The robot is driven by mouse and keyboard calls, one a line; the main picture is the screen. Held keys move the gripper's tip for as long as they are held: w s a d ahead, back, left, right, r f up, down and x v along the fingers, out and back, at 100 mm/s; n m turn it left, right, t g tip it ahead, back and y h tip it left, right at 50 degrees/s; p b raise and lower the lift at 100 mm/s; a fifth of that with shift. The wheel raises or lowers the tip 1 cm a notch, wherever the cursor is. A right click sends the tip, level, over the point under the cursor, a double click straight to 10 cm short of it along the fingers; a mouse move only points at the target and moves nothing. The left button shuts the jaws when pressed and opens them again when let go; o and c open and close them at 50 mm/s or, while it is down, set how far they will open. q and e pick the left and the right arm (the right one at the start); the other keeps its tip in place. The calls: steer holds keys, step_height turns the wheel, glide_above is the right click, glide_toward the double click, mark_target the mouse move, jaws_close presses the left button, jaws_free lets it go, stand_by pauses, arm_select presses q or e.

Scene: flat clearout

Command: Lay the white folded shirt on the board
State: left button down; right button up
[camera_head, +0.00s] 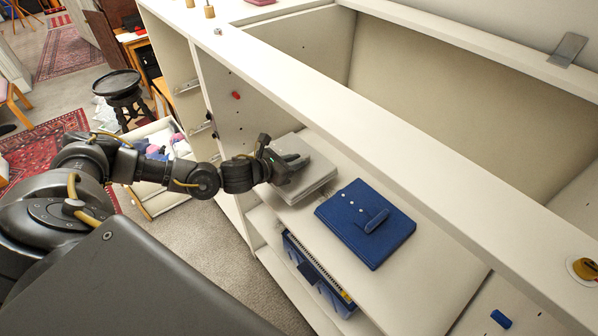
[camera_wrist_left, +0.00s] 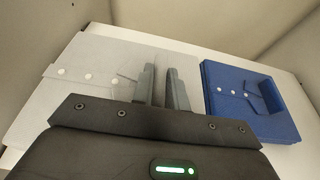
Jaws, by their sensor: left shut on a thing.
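The white folded shirt (camera_head: 316,177) is at the left end of the pale shelf board (camera_head: 432,258) inside the open unit. It looks light grey here and lies flat; I cannot tell whether its whole underside touches the board. My left gripper (camera_head: 292,163) reaches in from the left, shut on the shirt. In the left wrist view the two fingers (camera_wrist_left: 163,86) are close together at the shirt's right part, and buttons show on the white shirt (camera_wrist_left: 85,68) at left. The fingers hide part of it. My right gripper is not in view.
A blue folded shirt (camera_head: 366,222) lies on the board to the right, a small gap from the white one. A blue bin (camera_head: 318,275) is on the level below. The unit's long top rail (camera_head: 330,105) runs above the board. A black stool (camera_head: 120,92) stands behind.

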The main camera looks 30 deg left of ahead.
arm_select(q)
steer(key=shift+f, duration=2.05)
steer(key=shift+f, duration=0.1)
steer(key=c, duration=1.4)
jaws_free()
